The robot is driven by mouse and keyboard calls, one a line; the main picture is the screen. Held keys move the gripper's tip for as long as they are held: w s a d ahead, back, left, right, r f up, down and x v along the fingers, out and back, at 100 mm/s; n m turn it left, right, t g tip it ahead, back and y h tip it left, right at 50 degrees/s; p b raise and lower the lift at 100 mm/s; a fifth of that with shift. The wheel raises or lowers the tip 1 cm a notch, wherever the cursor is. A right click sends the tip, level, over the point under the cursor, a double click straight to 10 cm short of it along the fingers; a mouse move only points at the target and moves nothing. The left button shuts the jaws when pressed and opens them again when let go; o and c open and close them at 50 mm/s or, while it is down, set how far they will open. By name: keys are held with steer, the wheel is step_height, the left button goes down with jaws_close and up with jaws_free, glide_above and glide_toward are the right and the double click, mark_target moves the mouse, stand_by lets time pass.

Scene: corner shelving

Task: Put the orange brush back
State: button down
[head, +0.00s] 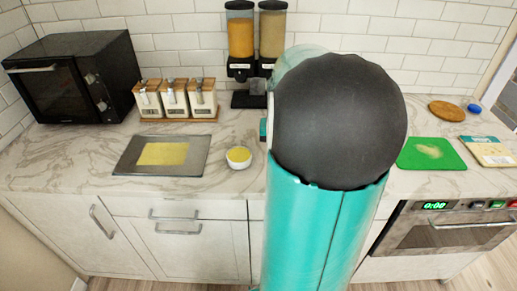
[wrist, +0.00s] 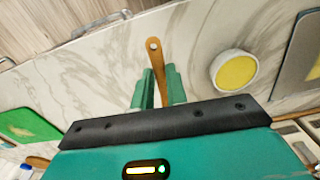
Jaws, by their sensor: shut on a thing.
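In the wrist view, my gripper (wrist: 160,71) is shut on the orange brush (wrist: 155,55). The brush's orange-brown handle, with a hole near its end, sticks out past the green fingers. The rest of the brush is hidden by the fingers and my wrist. In the head view, my arm hides the gripper and the brush. I cannot tell exactly how high the brush is over the counter.
A white bowl of yellow stuff (head: 238,158) stands on the marble counter (head: 60,160), near a grey tray (head: 128,158). Canisters (head: 174,97), a black microwave (head: 72,80) and dispensers (head: 240,35) stand behind. A green board (head: 430,153) lies at right.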

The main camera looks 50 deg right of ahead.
steer(key=f, duration=0.1)
steer(key=w+d+f, duration=0.1)
steer(key=d+f, duration=0.1)
steer(key=shift+w+d+f, duration=0.2)
steer(key=shift+d+f, duration=0.05)
steer(key=shift+f, duration=0.05)
steer(key=shift+w+d+f, duration=0.15)
steer(key=shift+d+f, duration=0.05)
steer(key=shift+f, duration=0.75)
steer(key=shift+w+d+f, duration=0.1)
steer(key=shift+d+f, duration=0.1)
steer(key=shift+f, duration=0.7)
steer(key=c, duration=1.4)
jaws_free()
steer(key=shift+f, duration=0.1)
